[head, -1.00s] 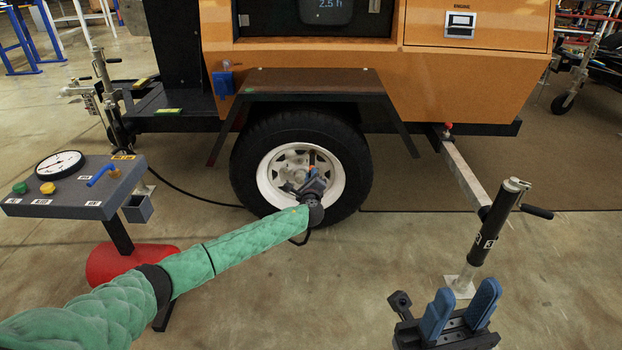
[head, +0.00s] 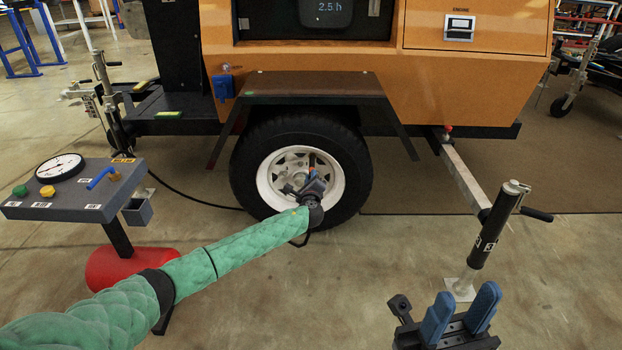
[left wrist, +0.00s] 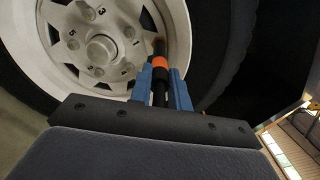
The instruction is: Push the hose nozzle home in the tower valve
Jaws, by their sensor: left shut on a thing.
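My left gripper (head: 314,174) is in front of the trailer wheel (head: 265,178), at the right of its hub. In the left wrist view its blue fingers (left wrist: 164,88) are shut on the hose nozzle (left wrist: 161,62), a dark stem with an orange band. The nozzle's brownish tip points at the white rim (left wrist: 85,65), near the mark 1. The tower valve cannot be made out behind the tip, so I cannot tell whether they touch or how deep the nozzle sits. My right gripper (head: 461,308) is open and empty at the lower right of the head view.
A gauge stand (head: 75,190) with a red tank (head: 130,264) is at the left. A dark hose (head: 190,198) lies on the floor towards the wheel. The fender (head: 315,84) is above the wheel. A black jack post (head: 495,228) stands at the right.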

